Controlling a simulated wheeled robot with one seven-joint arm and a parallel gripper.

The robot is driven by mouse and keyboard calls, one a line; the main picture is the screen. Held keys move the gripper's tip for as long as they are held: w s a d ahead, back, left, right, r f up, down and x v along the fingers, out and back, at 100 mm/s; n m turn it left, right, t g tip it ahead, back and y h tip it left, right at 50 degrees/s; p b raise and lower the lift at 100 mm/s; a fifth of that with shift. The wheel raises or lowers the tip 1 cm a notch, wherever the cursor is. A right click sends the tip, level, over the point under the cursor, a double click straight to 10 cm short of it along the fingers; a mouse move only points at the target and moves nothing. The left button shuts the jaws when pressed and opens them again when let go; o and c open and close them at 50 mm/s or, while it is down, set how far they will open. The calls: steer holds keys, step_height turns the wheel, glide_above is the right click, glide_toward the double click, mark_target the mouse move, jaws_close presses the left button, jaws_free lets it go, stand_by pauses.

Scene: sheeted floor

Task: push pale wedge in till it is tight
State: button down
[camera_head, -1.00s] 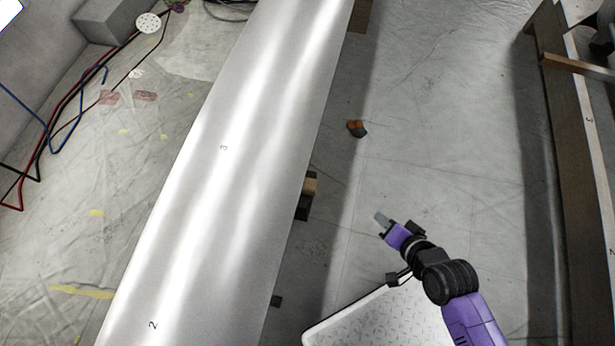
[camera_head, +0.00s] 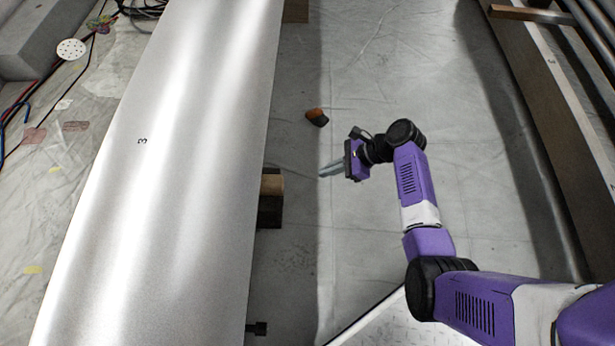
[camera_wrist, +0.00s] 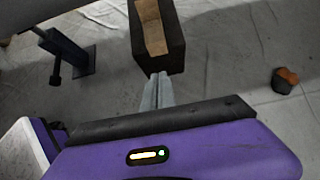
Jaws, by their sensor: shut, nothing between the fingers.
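The pale wedge (camera_head: 272,184) is a tan wooden piece on a dark block (camera_head: 269,212) at the right edge of the large metal panel (camera_head: 165,170). Part of it is hidden under the panel in the head view. In the wrist view the pale wedge (camera_wrist: 151,27) lies along the top of the dark block (camera_wrist: 172,52). My gripper (camera_head: 323,172) is shut and empty, to the right of the wedge with a gap between them. In the wrist view my gripper's fingertips (camera_wrist: 158,78) point at the block's near end; contact cannot be told there.
An orange and black object (camera_head: 317,117) lies on the sheeted floor beyond my gripper. A dark stand with a bolt (camera_wrist: 70,56) is left of the block. A long dark beam (camera_head: 545,130) runs along the right. Floor between is clear.

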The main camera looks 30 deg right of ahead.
mark_target(271, 181)
steer(key=w+a+r+b+x, duration=0.1)
steer(key=b+x, duration=0.5)
steer(key=x, duration=0.6)
steer(key=shift+w+a+r+b, duration=0.2)
steer(key=shift+a+r+b, duration=0.15)
steer(key=shift+a+r, duration=0.15)
steer(key=shift+w+a+r+p, duration=0.1)
steer(key=shift+a+r+p, duration=0.05)
steer(key=shift+p, duration=0.15)
steer(key=w+a+p, duration=0.2)
steer(key=shift+a, duration=0.3)
steer(key=shift+w+a+p, duration=0.3)
steer(key=shift+a+p, duration=0.05)
steer(key=shift+a, duration=0.15)
